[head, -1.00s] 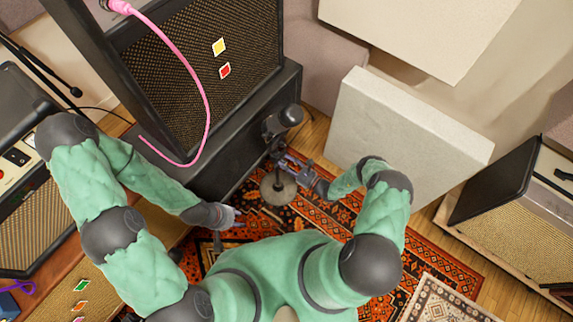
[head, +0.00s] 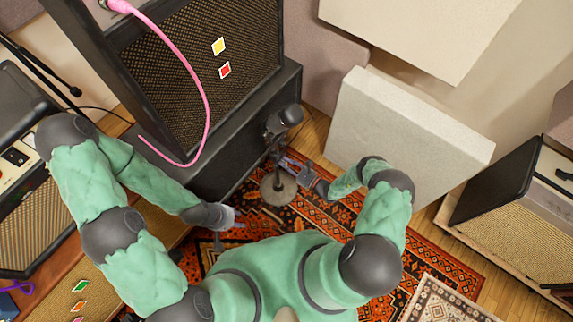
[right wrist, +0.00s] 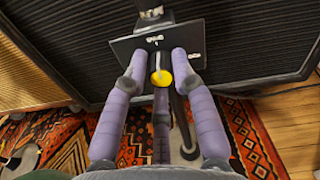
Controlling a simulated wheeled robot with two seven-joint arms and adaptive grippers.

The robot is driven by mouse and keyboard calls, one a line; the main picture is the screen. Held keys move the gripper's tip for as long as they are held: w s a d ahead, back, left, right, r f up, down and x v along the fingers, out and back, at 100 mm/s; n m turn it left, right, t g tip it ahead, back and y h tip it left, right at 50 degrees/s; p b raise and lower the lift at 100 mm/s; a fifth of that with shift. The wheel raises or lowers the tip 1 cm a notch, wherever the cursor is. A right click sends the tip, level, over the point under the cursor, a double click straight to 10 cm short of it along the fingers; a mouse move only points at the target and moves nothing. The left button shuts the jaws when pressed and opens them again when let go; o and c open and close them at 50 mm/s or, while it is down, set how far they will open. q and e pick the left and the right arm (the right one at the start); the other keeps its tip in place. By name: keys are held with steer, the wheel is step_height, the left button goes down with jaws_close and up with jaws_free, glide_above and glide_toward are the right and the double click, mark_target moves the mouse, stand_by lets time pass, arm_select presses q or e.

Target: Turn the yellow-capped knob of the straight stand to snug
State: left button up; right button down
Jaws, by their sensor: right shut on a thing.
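The straight stand has a round grey base (head: 278,189) on the patterned rug, with a dark microphone (head: 290,115) at its top. The yellow-capped knob (right wrist: 161,78) shows in the right wrist view, in front of a dark plate. My right gripper (head: 287,162) reaches the stand from the right. In the right wrist view its purple fingers (right wrist: 159,60) are around the knob, shut on it. The knob is not clear in the head view. My left gripper (head: 240,219) is low to the left of the stand base, apart from it; its fingers are too small to read.
A large black amplifier cabinet (head: 228,65) on a dark base stands behind and left of the stand, with a pink cable (head: 205,95) hanging over it. A pale panel (head: 400,135) leans to the right. Another amplifier (head: 515,215) stands at far right. Open rug lies around the stand base.

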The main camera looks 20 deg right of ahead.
steer(key=c, duration=1)
jaws_free()
steer(key=shift+r, duration=0.2)
steer(key=shift+c, duration=0.2)
steer(key=v, duration=1.2)
